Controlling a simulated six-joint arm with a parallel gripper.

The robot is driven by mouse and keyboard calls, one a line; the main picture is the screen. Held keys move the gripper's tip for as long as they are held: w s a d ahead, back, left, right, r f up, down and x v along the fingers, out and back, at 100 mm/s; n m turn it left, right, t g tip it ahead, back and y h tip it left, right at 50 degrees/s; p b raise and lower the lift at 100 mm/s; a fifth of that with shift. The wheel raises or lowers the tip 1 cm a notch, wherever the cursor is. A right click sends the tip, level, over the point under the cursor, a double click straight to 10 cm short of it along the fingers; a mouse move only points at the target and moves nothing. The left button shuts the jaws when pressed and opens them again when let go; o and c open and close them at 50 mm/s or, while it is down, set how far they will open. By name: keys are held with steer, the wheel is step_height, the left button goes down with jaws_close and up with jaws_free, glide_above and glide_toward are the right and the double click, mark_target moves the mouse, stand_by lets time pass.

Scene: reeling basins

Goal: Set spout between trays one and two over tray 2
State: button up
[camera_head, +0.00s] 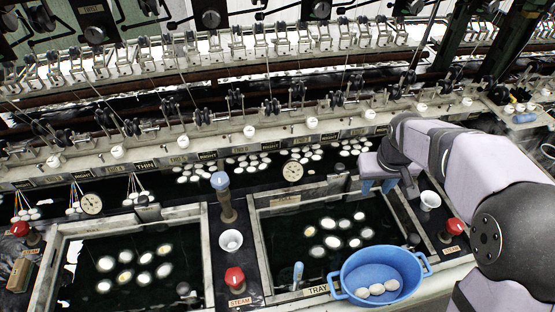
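Between the two dark water trays stands a post with a blue top (221,181) and a brownish body, which looks like the spout. It is nearly upright, and I cannot tell which tray its outlet faces. The left tray (204,250) and the right tray (256,240) both hold several pale cocoons. The right tray's front label starts with "TRAY"; its number is hidden behind a blue basin. My gripper (378,187) is above the right tray's far right corner, well right of the post. Its two blue fingers are apart with nothing visible between them.
The blue basin (361,268) with a few cocoons sits over the right tray's front edge. A white cup (231,241) and a red steam knob (235,278) stand in front of the post. Dials and a machine rail (180,146) lie behind.

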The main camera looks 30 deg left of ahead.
steer(key=s+a+r+n+y+p, duration=0.1)
steer(key=s+a, duration=0.5)
steer(key=a, duration=0.6)
steer(key=s+a+r+g+y+p, duration=0.15)
steer(key=s+a, duration=0.35)
steer(key=a, duration=0.6)
steer(key=s+a+r+n+y+p, duration=0.1)
steer(key=s+a, duration=0.5)
steer(key=a, duration=0.6)
steer(key=shift+w+p+x, duration=0.2)
steer(key=shift+p+x, duration=0.55)
steer(key=shift+x, duration=1.05)
steer(key=shift+w+p+x, duration=0.2)
steer(key=shift+p+x, duration=0.5)
steer(key=shift+x, duration=1.05)
steer(key=shift+a+r, duration=0.1)
steer(key=shift+a, duration=0.1)
jaws_close()
